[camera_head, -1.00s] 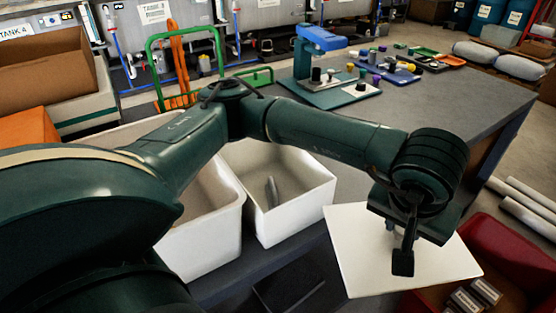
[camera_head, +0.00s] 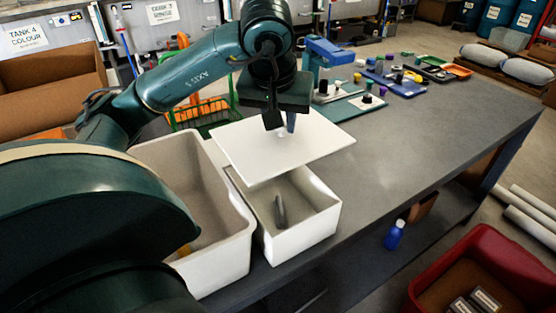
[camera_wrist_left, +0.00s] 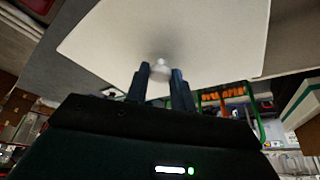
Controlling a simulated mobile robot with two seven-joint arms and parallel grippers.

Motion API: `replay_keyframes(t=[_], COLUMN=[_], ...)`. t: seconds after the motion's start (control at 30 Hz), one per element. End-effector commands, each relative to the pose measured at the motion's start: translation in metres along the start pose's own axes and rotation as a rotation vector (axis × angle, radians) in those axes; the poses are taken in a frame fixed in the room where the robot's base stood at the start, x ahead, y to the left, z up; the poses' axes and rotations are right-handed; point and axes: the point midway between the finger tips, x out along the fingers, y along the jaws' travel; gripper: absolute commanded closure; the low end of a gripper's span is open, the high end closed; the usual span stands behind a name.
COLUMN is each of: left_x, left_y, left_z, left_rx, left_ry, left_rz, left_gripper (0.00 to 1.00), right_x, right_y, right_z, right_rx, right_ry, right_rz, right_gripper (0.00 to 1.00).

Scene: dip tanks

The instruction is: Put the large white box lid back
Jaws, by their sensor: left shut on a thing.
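My left gripper (camera_head: 282,124) is shut on the small knob of a flat white lid (camera_head: 315,148). The left wrist view shows the knob (camera_wrist_left: 160,66) between the two fingers and the lid (camera_wrist_left: 200,25) beyond it. The lid hangs roughly level above the back part of the smaller white box (camera_head: 305,238), apart from it as far as I can see. The large white box (camera_head: 215,272) stands open to the left of the smaller one, with a small yellow thing inside. The smaller box is open in front and holds a grey object (camera_head: 280,212). My right gripper is not in view.
Behind the lid, a blue press-like stand (camera_head: 328,52) and trays of small coloured parts (camera_head: 395,82) sit on the grey table (camera_head: 430,125). A green-framed rack (camera_head: 200,112) is close behind. A red bin (camera_head: 480,245) stands at the lower right. The table's right part is clear.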

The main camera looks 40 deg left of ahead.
Motion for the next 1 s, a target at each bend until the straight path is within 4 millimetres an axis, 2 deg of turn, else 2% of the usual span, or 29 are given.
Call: replay_keyframes(t=[0.1,0.2,0.43,0.63,1.0], left_x=[0.021,0.035,0.055,0.082,0.089], left_y=[-0.002,-0.002,-0.001,-0.001,0.000], left_z=[0.009,0.015,0.023,0.035,0.037], left_rx=[0.001,0.000,0.000,0.000,-0.001], left_ry=[-0.006,-0.004,-0.003,-0.003,0.001], left_rz=[-0.003,-0.003,-0.001,-0.001,0.001], left_gripper=[1.00,1.00,1.00,1.00,1.00], right_x=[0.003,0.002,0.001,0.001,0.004], right_y=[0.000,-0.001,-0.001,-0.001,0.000], right_z=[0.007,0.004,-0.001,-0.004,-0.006], right_rx=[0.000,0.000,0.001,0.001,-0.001], right_ry=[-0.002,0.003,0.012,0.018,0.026], right_rz=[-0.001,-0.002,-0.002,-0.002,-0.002], right_gripper=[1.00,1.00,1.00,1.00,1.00])
